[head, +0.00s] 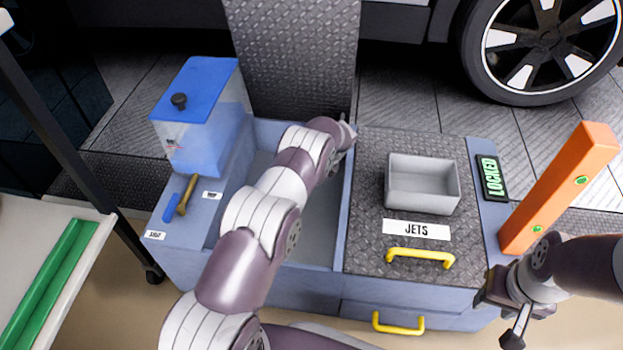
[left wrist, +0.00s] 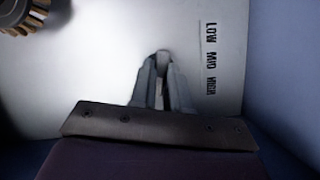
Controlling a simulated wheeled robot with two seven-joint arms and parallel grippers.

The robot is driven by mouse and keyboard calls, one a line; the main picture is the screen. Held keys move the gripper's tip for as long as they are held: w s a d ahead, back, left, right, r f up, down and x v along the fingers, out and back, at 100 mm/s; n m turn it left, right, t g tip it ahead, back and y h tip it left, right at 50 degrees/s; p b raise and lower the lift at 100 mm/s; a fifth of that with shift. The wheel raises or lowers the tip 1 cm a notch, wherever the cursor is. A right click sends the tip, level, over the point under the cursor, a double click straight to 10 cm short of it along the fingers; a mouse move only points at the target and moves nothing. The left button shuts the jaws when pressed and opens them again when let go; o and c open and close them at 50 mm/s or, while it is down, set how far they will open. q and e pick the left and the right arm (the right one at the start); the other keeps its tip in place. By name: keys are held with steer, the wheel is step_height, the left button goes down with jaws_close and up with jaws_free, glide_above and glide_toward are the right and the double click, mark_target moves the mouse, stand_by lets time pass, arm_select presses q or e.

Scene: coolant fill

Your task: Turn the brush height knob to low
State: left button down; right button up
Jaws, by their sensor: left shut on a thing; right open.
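My left arm reaches over the blue-grey machine, and its gripper (head: 342,140) is at the far end of the open bin. In the left wrist view the left gripper (left wrist: 162,62) is shut on a small grey knob (left wrist: 163,55), mostly hidden between the fingertips, against a pale panel. The printed words LOW MID HIGH (left wrist: 210,58) run down the panel to the right of the fingers, LOW at the top. I cannot tell the knob's setting. My right gripper (head: 508,312) is open and empty, low at the right beside the machine.
A ribbed brass part (left wrist: 22,14) shows at the wrist view's upper left. The bin walls (head: 345,215) enclose the left arm's end. A blue-lidded tank (head: 203,90), grey tray (head: 424,203) and orange post (head: 563,185) stand around. A car wheel (head: 543,45) is behind.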

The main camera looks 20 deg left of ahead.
stand_by(0.3)
arm_select(q)
steer(key=c, duration=1.1)
jaws_free()
steer(key=p+v, duration=0.7)
steer(key=v, duration=0.5)
steer(key=shift+d+r+p, duration=0.2)
steer(key=shift+r+p, duration=0.1)
steer(key=shift+p, duration=0.05)
